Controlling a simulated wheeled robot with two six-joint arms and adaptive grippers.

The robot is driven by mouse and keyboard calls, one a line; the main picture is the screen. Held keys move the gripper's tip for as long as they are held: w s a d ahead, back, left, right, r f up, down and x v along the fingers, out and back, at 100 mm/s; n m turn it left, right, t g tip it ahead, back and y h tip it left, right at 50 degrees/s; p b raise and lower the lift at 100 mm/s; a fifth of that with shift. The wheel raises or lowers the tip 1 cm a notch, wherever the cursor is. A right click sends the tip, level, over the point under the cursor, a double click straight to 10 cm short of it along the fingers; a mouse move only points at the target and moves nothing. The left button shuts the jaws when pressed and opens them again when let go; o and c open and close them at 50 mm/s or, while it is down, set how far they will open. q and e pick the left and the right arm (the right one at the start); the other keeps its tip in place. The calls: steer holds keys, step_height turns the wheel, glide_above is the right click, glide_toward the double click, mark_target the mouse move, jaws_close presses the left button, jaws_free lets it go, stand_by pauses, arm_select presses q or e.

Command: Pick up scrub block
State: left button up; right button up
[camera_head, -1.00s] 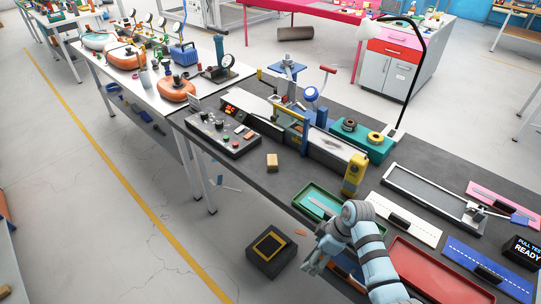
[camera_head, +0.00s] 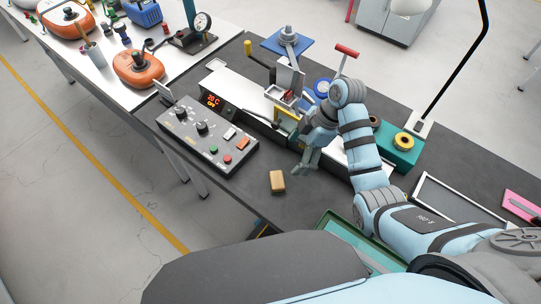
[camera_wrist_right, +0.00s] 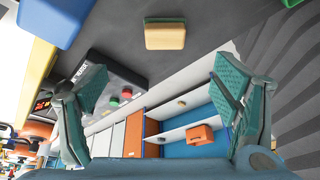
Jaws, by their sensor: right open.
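The scrub block (camera_head: 277,181), a small tan-yellow block, lies on the dark bench top, in front of the control box. My right gripper (camera_head: 304,164) is open and empty just to the right of the block and apart from it. In the right wrist view the block (camera_wrist_right: 165,36) shows at the top middle with a thin green layer along its upper edge. There the open fingers of my right gripper (camera_wrist_right: 162,88) stand wide apart below it, one on each side. My left gripper is not in view.
A control box (camera_head: 208,135) with knobs and buttons stands left of the block. A sealing machine (camera_head: 240,95) is behind. A green tray (camera_head: 345,238) lies at the front, and a teal holder (camera_head: 400,152) with rolls stands right. Bare bench surrounds the block.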

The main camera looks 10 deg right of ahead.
mark_target(277, 180)
steer(key=a+f, duration=0.1)
steer(key=f, duration=0.1)
steer(key=s+a+f, duration=0.1)
steer(key=f, duration=0.2)
steer(key=s+a+f+b, duration=0.1)
steer(key=a+f, duration=0.1)
steer(key=shift+s+f, duration=0.25)
steer(key=shift+f, duration=0.1)
steer(key=f, duration=0.1)
steer(key=w+f, duration=0.1)
steer(key=a+f, duration=0.1)
steer(key=shift+w+f+b, duration=0.25)
steer(key=shift+f+b, duration=0.05)
steer(key=shift+b, duration=0.1)
steer(key=shift+w+a+f, duration=0.2)
steer(key=shift+w+f, duration=0.35)
steer(key=shift+f, duration=0.3)
steer(key=shift+s+r, duration=0.2)
steer(key=shift+s, duration=0.05)
steer(key=shift+c, duration=0.8)
steer(key=shift+s+r, duration=0.15)
steer(key=shift+s, duration=0.1)
steer(key=c, duration=1)
steer(key=shift+w, duration=0.1)
steer(key=shift+c, duration=1.2)
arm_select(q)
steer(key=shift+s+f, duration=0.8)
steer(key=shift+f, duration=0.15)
